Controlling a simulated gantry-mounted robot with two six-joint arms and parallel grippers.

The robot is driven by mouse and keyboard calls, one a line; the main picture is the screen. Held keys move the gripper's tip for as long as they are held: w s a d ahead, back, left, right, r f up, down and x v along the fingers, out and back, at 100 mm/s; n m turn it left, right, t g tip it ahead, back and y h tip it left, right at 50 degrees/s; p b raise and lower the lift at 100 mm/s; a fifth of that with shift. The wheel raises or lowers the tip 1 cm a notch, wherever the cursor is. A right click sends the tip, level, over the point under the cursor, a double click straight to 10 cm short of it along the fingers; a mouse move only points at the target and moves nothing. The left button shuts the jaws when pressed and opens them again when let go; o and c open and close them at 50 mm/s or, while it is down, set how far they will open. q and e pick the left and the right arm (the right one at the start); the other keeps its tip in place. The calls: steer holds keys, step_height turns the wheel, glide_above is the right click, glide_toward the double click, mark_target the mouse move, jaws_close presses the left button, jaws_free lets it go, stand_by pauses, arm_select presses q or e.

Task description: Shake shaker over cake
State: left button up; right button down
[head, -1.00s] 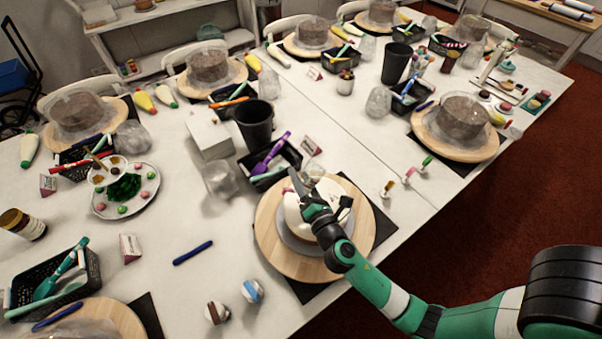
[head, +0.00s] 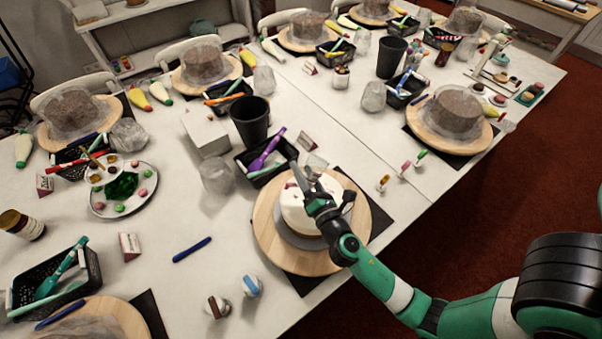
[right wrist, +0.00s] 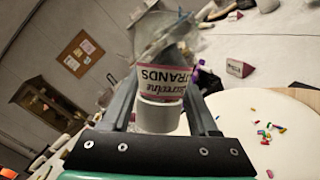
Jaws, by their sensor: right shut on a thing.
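A white cake (head: 294,213) sits on a round wooden turntable (head: 272,250) near the middle of the head view. My right gripper (head: 304,180) is over the cake and shut on a shaker (head: 316,164). In the right wrist view the shaker (right wrist: 162,82) is between the fingers, with its "STRANDS" label upside down and its clear part upward in the picture. Several coloured sprinkles (right wrist: 268,131) lie on the cake's white top there. The arm and gripper hide part of the cake. My left gripper is not in view.
A black basket (head: 266,160) with a purple tool and a black cup (head: 251,122) stand just behind the turntable. Two small shakers (head: 250,287) and a blue pen (head: 192,249) lie front left. Other covered cakes stand around the table.

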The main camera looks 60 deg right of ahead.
steer(key=shift+w+a+f+b, duration=0.15)
steer(key=shift+a+f+b, duration=0.3)
steer(key=shift+f+b, duration=0.25)
steer(key=shift+a, duration=0.25)
steer(key=shift+r, duration=0.1)
steer(key=shift+n, duration=0.3)
steer(key=shift+r, duration=0.1)
